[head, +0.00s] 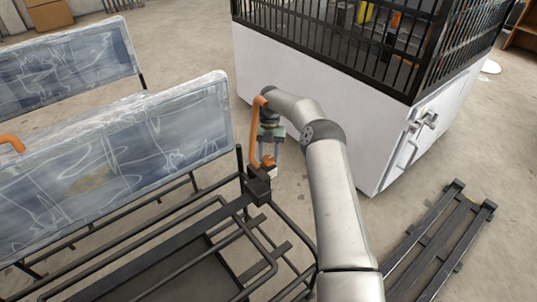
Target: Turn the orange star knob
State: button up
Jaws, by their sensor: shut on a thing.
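The orange star knob (267,160) shows as a small orange piece above a black bracket (258,186) at the right end of the seat frame. My gripper (266,158) reaches down over it from above, with its fingers around the knob. It is shut on the knob. The knob's star shape is too small and too covered by the fingers to make out. A pale piece sits just under the knob.
An orange curved bar (256,128) stands close beside my gripper on the left. Plastic-wrapped seat backs (110,150) fill the left. A white cabinet with a black cage (310,110) stands behind. A black rack (440,240) lies on the floor at right.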

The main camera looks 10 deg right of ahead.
jog(key=o, duration=1)
